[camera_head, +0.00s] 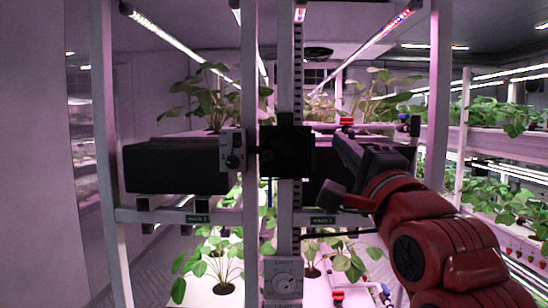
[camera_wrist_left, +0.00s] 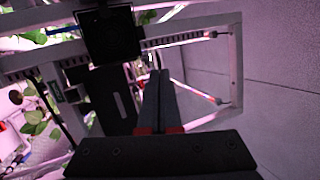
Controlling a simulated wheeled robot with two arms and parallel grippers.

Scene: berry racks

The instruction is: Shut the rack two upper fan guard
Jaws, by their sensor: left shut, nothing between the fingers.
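A black square panel (camera_head: 287,151), which looks like the fan guard, sits on the rack's middle post in the head view, left of my gripper. It also shows at the top of the left wrist view (camera_wrist_left: 110,36). I cannot tell whether it is fully closed or swung out. My left gripper (camera_head: 342,150), on the red arm from the lower right, is at about the panel's height, just right of it. Its fingers (camera_wrist_left: 158,76) are together and empty in the wrist view, apart from the panel in the picture. My right gripper is not in view.
A rack 2 label (camera_head: 322,220) is on the crossbar. A long black box (camera_head: 177,166) and a small grey switch box (camera_head: 232,150) are to the left. White posts (camera_head: 440,90) frame the rack. Plants (camera_head: 210,100) stand behind. A grey dial box (camera_head: 283,278) is below.

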